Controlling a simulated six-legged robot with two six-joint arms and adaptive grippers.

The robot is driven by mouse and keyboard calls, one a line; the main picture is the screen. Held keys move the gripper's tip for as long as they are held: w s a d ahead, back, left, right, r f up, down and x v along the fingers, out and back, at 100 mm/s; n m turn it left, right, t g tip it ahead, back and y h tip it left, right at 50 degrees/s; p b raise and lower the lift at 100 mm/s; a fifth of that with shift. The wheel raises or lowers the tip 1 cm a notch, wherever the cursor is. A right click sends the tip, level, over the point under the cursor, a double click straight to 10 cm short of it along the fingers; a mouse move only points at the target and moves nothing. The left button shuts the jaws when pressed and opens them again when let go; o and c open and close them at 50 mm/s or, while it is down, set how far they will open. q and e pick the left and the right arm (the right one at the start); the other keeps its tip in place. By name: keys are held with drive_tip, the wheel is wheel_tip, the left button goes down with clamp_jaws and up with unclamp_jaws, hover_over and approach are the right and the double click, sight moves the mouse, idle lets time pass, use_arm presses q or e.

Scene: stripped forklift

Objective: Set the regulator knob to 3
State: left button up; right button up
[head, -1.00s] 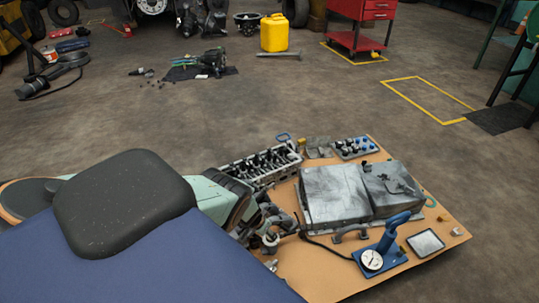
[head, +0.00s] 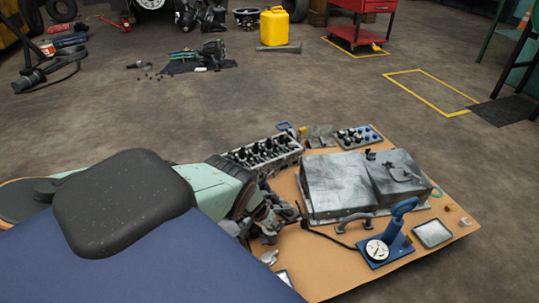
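A blue unit (head: 386,248) stands near the front right of the tan board, with a white round dial (head: 377,250) and a raised blue handle (head: 402,212). The dial has dark marks, too small to read. I cannot make out which part is the regulator knob or its setting. My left gripper (head: 268,228) is over the board's left part, to the left of the blue unit and clear of it. Its fingers blend with the dark arm parts, so I cannot tell whether they are open. My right gripper is not in view.
The tan board (head: 315,275) carries a large grey metal casing (head: 345,185), a cylinder head (head: 265,153), a tray of blue and dark parts (head: 360,137) and a small metal tray (head: 432,233). A dark cable runs toward the blue unit.

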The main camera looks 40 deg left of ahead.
use_arm(q)
drive_tip(key=shift+c, duration=0.4)
drive_tip(key=c, duration=1.1)
